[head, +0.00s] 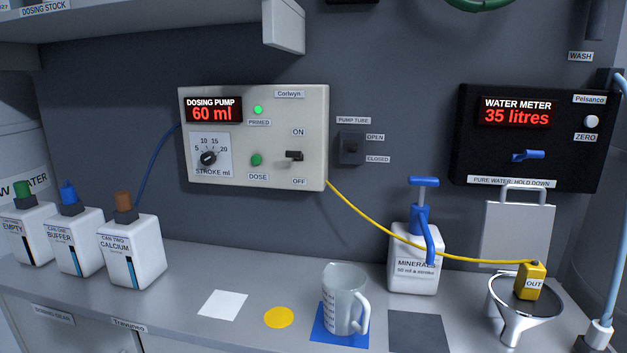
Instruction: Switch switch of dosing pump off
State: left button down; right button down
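The dosing pump (255,137) is a pale box on the back wall. Its red display reads "DOSING PUMP 60 ml". Its black switch (294,156) sits between the ON label above and the OFF label below; the lever sticks out towards the left, and I cannot tell which position it is in. The green PRIMED light (258,110) is lit. A green DOSE button (256,159) and a black stroke dial (208,157) are on the same panel. Neither of my grippers shows in the head view.
A pump tube clip (351,149) is right of the pump. Several white canisters (133,252) stand left. A yellow tube (400,240) hangs across the right.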

aim_at(297, 155)
jog(key=z, duration=0.6)
jog(key=k, duration=0.65)
jog(key=z, duration=0.85)
jog(key=i, duration=1.2)
jog(key=u, duration=0.95)
jog(key=i, duration=0.65)
jog(key=u, duration=0.65)
